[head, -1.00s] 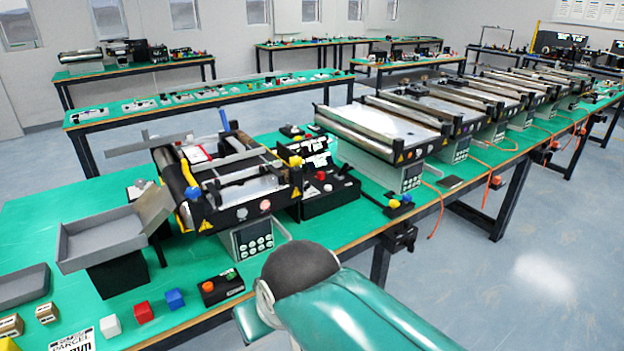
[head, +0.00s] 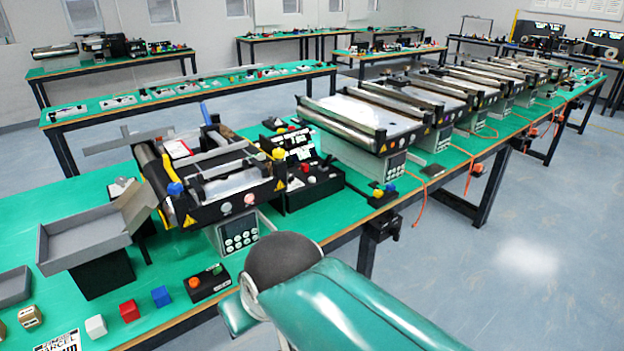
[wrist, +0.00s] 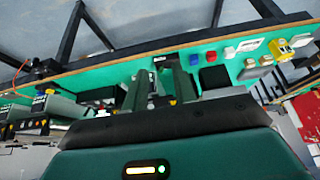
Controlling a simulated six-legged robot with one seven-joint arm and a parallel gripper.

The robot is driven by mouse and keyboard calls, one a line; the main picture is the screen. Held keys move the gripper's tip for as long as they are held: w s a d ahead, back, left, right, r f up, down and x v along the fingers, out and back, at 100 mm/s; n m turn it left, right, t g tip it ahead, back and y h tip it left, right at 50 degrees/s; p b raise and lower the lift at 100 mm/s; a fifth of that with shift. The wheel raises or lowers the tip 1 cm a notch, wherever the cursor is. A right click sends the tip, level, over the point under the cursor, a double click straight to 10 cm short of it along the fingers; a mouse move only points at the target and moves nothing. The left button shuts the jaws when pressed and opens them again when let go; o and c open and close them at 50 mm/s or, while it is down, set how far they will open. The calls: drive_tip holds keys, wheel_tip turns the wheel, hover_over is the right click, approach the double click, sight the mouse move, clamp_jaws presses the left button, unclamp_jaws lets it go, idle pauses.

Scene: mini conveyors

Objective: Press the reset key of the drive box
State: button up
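A grey drive box (head: 238,232) with a dark display and several round pale keys hangs at the front of the nearest mini conveyor (head: 205,185). Similar drive boxes sit under the other conveyors, one of them at the second conveyor (head: 395,165). The key labels are too small to read, so I cannot tell which key is reset. My gripper (wrist: 158,72) shows in the wrist view with its two dark green fingers apart and nothing clearly held between them. It is above the bench, apart from the keys as far as I can see. In the head view my arm hides it.
A black button box (head: 208,282) with orange and green buttons stands near the bench's front edge. Beside it lie blue (head: 161,296), red (head: 129,310) and white (head: 96,326) cubes. A grey tray (head: 85,240) stands left. Open floor lies right.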

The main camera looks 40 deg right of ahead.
clamp_jaws()
idle(1.5)
